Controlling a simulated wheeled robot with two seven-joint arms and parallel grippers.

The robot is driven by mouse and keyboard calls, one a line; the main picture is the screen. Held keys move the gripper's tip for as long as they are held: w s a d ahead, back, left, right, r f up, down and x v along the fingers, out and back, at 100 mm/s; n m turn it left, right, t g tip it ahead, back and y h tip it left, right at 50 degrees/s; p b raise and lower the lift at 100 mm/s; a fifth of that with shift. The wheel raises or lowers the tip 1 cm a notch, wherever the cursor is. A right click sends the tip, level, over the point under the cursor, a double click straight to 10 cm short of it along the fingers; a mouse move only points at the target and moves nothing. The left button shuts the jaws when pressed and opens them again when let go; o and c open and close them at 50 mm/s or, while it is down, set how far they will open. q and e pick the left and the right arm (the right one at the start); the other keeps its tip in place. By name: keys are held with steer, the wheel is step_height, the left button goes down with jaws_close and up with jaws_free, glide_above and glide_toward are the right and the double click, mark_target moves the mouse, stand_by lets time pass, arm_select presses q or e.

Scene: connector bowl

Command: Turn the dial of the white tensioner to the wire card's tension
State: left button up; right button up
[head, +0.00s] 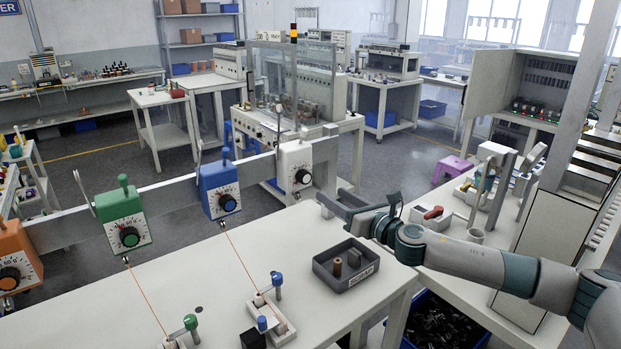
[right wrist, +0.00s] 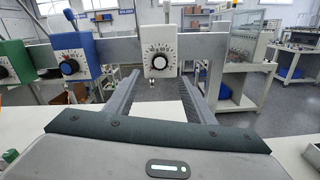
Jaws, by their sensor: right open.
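The white tensioner (head: 296,160) hangs on the grey rail, rightmost of the row. Its black dial (head: 303,177) faces the front, with a printed scale around it. My right gripper (head: 328,206) is open and empty, a little below and to the right of the white tensioner in the head view. In the right wrist view the white tensioner (right wrist: 159,42) and its dial (right wrist: 160,62) stand ahead, between the two spread fingers (right wrist: 158,80), apparently without contact. The dial's exact setting is too small to read. I cannot make out a wire card. My left gripper is not in view.
Blue (head: 219,188), green (head: 123,217) and orange (head: 16,258) tensioners hang left along the rail (head: 172,196). Orange wires run down from the green and blue ones. A dark scrap tray (head: 346,281) stands on the white table (head: 215,300) below my right arm.

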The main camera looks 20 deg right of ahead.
mark_target(307, 179)
steer(key=p+x, duration=0.2)
steer(key=x, duration=0.9)
steer(key=shift+w, duration=0.1)
steer(key=c, duration=1.1)
steer(key=shift+o, duration=0.2)
